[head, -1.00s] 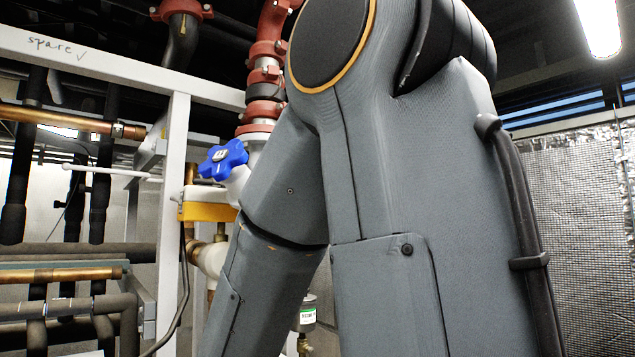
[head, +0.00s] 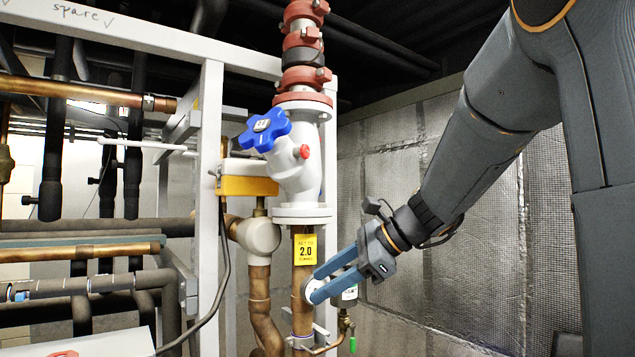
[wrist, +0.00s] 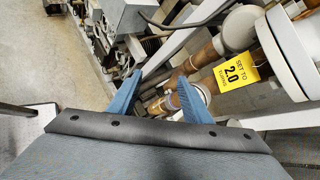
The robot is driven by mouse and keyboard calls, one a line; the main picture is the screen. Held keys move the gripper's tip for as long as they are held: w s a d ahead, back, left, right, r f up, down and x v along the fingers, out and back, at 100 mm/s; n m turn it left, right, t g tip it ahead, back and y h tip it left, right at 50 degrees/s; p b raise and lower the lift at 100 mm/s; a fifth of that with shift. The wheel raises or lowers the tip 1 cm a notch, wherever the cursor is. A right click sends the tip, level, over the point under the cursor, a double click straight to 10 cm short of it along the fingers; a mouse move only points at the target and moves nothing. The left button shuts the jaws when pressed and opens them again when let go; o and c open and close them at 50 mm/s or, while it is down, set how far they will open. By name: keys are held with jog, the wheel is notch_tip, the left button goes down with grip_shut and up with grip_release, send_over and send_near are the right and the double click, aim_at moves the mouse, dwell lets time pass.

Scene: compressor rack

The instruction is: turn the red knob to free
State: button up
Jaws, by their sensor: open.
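A small red knob (head: 304,152) sits on the right side of the white valve body (head: 294,175). Its marking is too small to read. A larger blue star-shaped handwheel (head: 265,130) is on the same valve, up and to the left. Another red part (head: 64,354) shows at the bottom left edge on a white box, mostly cut off. My gripper (head: 314,283) is open, in front of the copper pipe and well below the small red knob. My gripper's blue fingers (wrist: 157,80) are apart in the wrist view; no red knob shows there.
A yellow box (head: 246,186) and a white frame post (head: 208,200) stand left.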

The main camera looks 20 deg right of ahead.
jog(key=w+d+r+m+t+y, duration=0.1)
jog(key=d+r+m+t+y, duration=0.2)
jog(key=r, duration=1.3)
jog(key=m+t+y, duration=0.1)
jog(key=t, duration=0.1)
send_near(307, 151)
jog(key=shift+y, duration=0.4)
jog(key=p+x, duration=0.2)
jog(key=x, duration=0.4)
jog(key=shift+w+f+p, duration=0.1)
jog(key=shift+w+p, duration=0.1)
jog(key=shift+p, duration=0.2)
jog(key=shift+w+a+f, duration=0.1)
jog(key=shift+w+a, duration=0.4)
jog(key=c, duration=1.1)
jog(key=shift+o, duration=0.2)
